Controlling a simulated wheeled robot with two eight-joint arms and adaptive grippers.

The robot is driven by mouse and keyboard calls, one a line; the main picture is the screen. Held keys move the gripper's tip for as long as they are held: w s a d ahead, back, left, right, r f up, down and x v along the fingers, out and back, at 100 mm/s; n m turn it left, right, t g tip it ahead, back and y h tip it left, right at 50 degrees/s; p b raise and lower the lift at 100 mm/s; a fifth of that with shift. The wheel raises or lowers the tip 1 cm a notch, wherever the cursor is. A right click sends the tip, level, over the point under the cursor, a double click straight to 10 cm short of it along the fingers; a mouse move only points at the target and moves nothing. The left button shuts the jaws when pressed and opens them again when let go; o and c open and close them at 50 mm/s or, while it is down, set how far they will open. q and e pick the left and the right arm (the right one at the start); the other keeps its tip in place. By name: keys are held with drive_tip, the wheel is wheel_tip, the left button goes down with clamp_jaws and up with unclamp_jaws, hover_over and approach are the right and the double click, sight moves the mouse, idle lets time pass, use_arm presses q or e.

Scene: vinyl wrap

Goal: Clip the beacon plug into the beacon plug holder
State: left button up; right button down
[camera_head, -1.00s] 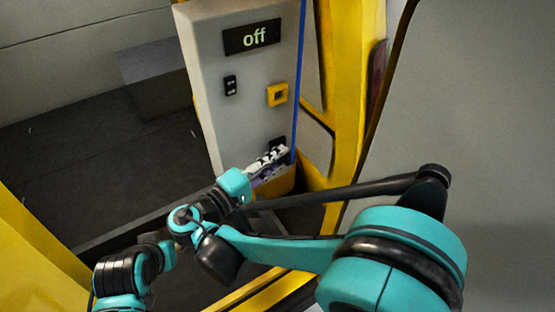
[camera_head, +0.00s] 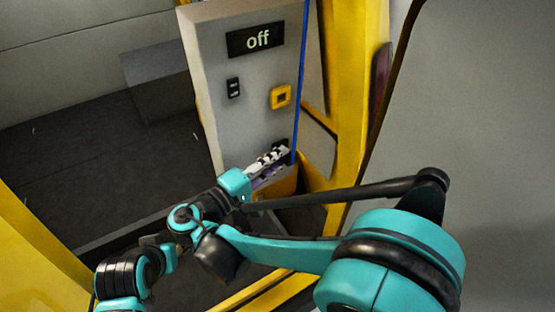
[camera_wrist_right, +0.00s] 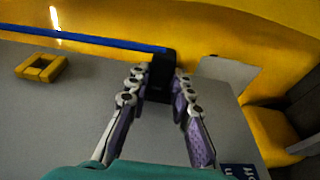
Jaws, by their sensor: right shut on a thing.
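My right gripper (camera_head: 268,161) is at the lower right of the grey panel box in the head view. In the right wrist view, its fingers (camera_wrist_right: 157,90) are shut on a black block (camera_wrist_right: 161,72), which looks like the beacon plug. A blue cable or strip (camera_wrist_right: 95,38) runs up to this block. A yellow square frame with a dark middle (camera_head: 280,96), perhaps the beacon plug holder, sits on the panel above the gripper. It also shows in the right wrist view (camera_wrist_right: 41,67), apart from the black block. My left gripper is not in view.
The grey panel box (camera_head: 215,50) has an "off" display (camera_head: 256,40) and a small black socket or switch (camera_head: 233,87). A yellow post (camera_head: 345,90) stands close on its right. Dark floor (camera_head: 90,170) lies open to the left.

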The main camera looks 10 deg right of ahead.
drive_tip(key=shift+w+a, duration=0.15)
drive_tip(key=shift+w, duration=0.1)
idle(1.2)
drive_tip(key=c, duration=1.3)
unclamp_jaws()
drive_tip(key=shift+w, duration=0.1)
